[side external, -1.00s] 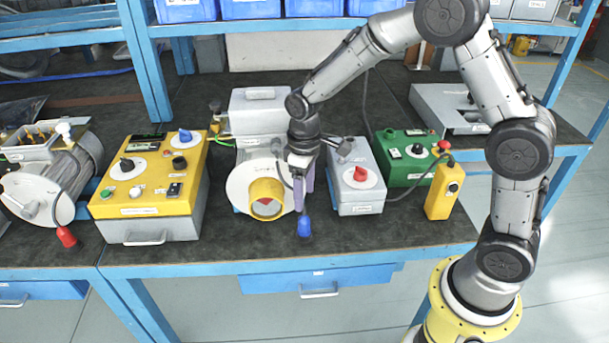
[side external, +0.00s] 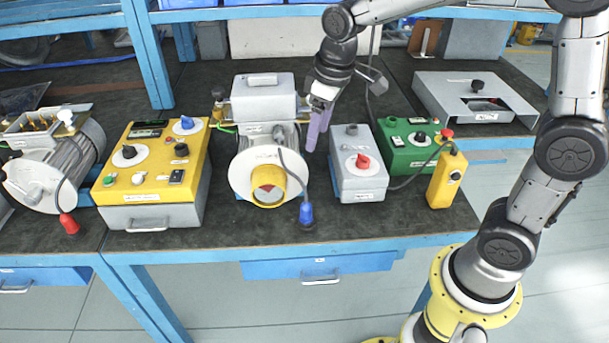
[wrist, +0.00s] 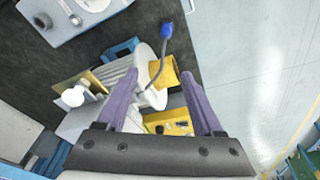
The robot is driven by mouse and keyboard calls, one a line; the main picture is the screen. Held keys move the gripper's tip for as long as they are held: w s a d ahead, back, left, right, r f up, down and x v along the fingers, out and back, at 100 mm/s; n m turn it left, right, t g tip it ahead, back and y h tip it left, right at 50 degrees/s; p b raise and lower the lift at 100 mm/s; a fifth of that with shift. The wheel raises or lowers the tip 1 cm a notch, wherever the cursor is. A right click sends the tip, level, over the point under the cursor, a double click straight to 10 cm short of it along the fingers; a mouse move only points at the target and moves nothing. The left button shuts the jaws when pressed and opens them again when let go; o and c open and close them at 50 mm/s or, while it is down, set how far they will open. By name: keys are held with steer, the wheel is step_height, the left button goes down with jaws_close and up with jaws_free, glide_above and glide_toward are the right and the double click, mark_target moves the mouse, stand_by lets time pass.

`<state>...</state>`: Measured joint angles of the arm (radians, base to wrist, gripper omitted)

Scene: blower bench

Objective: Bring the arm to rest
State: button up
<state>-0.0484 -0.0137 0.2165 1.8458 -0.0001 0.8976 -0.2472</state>
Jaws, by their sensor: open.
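My gripper (side external: 318,128) is raised above the bench between the blower and the grey box with the red knob. Its purple fingers are open and empty, and they also show spread apart in the wrist view (wrist: 160,100). The blower (side external: 265,145) has a white round face and a yellow outlet ring (side external: 268,186), with a grey box on top. It appears below and between the fingers in the wrist view (wrist: 148,75). A cable with a blue plug (side external: 306,214) hangs down in front of the blower, apart from my gripper.
A grey box with a red knob (side external: 352,178), a green box (side external: 408,155) and a yellow pendant (side external: 446,180) stand on the right. A yellow control box (side external: 150,190) and another motor (side external: 50,165) stand on the left. A shelf (side external: 240,14) crosses above the back. Open floor lies in front.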

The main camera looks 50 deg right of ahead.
steer(key=s+r+t, duration=0.2)
steer(key=s+r, duration=0.3)
steer(key=s, duration=0.1)
steer(key=s+d+m, duration=0.1)
steer(key=s, duration=0.6)
steer(key=s+f+m+t, duration=0.1)
steer(key=s+m, duration=0.1)
steer(key=s, duration=0.6)
steer(key=shift+s+d+f, duration=0.15)
steer(key=shift+d+f, duration=0.1)
steer(key=shift+d, duration=0.15)
